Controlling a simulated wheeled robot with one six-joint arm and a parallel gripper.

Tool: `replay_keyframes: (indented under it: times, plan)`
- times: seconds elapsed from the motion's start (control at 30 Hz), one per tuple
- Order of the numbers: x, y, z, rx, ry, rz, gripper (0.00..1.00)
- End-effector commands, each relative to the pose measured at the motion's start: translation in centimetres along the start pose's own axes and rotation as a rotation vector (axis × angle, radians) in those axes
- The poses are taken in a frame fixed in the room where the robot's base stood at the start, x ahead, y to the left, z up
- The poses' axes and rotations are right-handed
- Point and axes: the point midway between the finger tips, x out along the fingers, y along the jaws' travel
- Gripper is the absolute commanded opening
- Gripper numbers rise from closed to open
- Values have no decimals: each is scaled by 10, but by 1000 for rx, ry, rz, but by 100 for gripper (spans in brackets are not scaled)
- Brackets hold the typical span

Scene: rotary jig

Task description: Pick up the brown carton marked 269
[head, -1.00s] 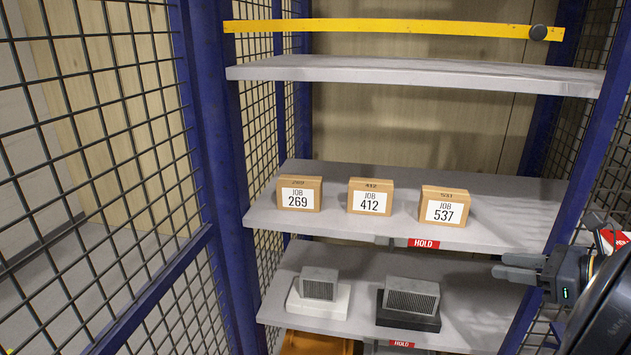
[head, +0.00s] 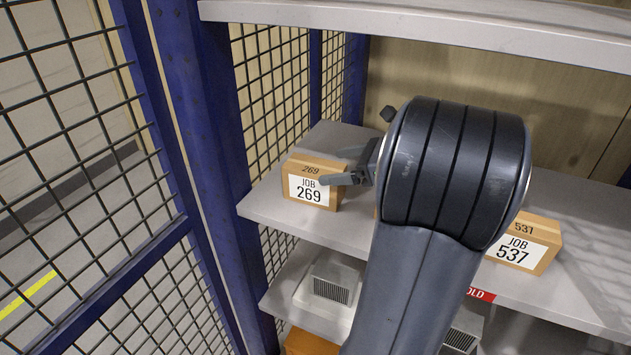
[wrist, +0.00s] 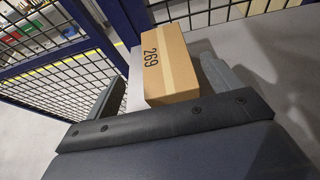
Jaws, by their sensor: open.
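The brown carton marked 269 (head: 312,183) sits upright on the middle shelf near its left end, its white JOB 269 label facing out. The jaws are open; the right finger is close beside the carton and the left finger is farther off. My arm hides the carton marked 412.
The carton marked 537 (head: 523,243) stands farther right on the same shelf (head: 262,205). A blue post (head: 205,130) and black mesh are close on the left. The upper shelf (head: 420,25) is above. A grey block (head: 335,278) sits on the shelf below.

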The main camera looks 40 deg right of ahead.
Motion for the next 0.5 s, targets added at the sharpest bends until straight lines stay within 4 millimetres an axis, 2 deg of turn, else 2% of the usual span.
replay_keyframes:
  times: [0.17,0.5]
  plan:
    - [4,-1,0,0,0,1,85]
    - [48,-7,-1,-1,1,2,85]
